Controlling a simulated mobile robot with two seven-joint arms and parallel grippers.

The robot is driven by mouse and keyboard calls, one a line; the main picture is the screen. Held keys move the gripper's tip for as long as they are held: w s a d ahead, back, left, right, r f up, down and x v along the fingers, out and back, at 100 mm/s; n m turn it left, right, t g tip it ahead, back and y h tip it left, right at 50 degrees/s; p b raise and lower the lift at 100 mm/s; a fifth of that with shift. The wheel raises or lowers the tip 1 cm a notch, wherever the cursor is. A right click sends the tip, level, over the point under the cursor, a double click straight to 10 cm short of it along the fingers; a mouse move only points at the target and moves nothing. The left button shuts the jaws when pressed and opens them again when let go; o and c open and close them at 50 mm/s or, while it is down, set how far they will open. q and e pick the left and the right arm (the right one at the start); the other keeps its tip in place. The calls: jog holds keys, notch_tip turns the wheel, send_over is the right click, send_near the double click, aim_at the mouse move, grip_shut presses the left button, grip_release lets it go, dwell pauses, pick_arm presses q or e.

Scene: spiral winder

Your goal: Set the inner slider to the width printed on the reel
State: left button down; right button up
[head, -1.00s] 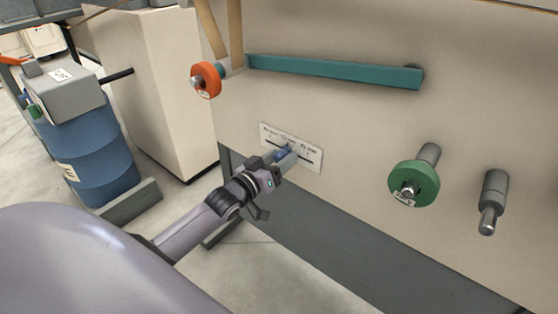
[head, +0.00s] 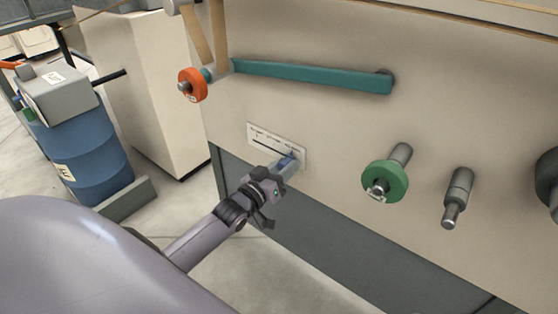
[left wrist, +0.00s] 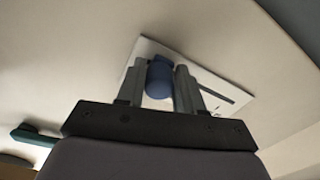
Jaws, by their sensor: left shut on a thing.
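A white scale plate (head: 262,133) with small printing and a dark slot is on the beige machine front. A blue slider knob (head: 291,158) sits near the right end of the slot; it also shows in the left wrist view (left wrist: 160,76). My left gripper (head: 287,166) is shut on this knob, its fingers (left wrist: 160,88) on both sides of it. A green reel (head: 385,180) with a small label sits on a spindle to the right. The label and the scale printing are too small to read. My right gripper is out of view.
An orange reel (head: 192,86) and a teal bar (head: 312,75) are above the plate. A bare grey spindle (head: 457,197) is right of the green reel. A dark round part (head: 547,182) shows at the right edge. A blue drum (head: 88,160) stands at left.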

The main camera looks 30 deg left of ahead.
pick_arm(q)
jog(key=shift+d, duration=0.35)
jog(key=shift+s, duration=0.1)
jog(key=c, duration=0.8)
grip_release()
jog(key=shift+s+a+p, duration=0.15)
jog(key=shift+s+p, duration=0.55)
jog(key=shift+s, duration=1.1)
jog(key=shift+s+a+p, duration=0.15)
jog(key=shift+s+p, duration=0.55)
jog(key=shift+s, duration=1.05)
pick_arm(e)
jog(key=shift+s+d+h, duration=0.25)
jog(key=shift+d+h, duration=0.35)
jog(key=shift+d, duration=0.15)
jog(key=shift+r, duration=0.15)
